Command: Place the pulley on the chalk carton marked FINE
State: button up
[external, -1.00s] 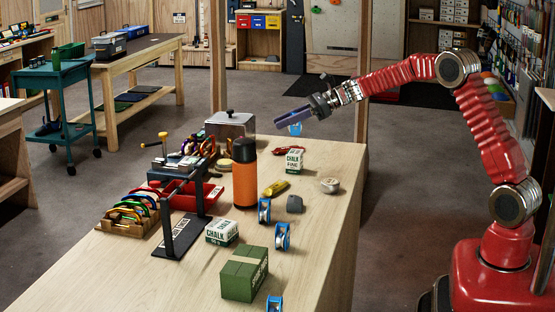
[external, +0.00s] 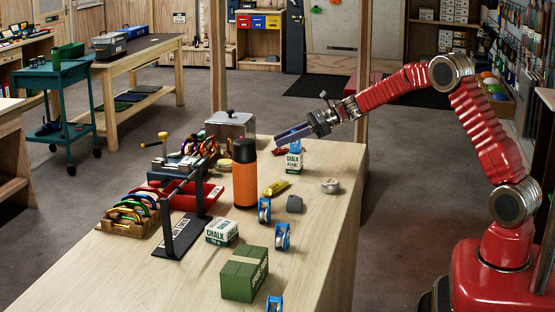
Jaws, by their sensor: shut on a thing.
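The chalk carton marked FINE (external: 293,164) is a small white and green box standing upright near the far right of the wooden bench. My gripper (external: 285,137) is shut on a blue pulley (external: 295,146), which hangs below the fingers at the top of that carton. I cannot tell whether the pulley touches the carton. The fingers hide part of the pulley. Other blue pulleys stand on the bench: one in the middle (external: 264,211), one nearer (external: 282,237) and one at the bottom edge (external: 274,304). Another chalk carton (external: 222,233) lies nearer, left of them.
An orange flask (external: 244,178) stands left of the FINE carton. A red item (external: 279,151), a yellow item (external: 275,189), a grey item (external: 295,204) and a round tin (external: 330,186) lie around it. A green box (external: 244,274) sits nearer.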

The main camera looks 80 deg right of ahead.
jog(key=o, duration=1.1)
jog(key=v, duration=1.2)
jog(key=shift+r, duration=0.15)
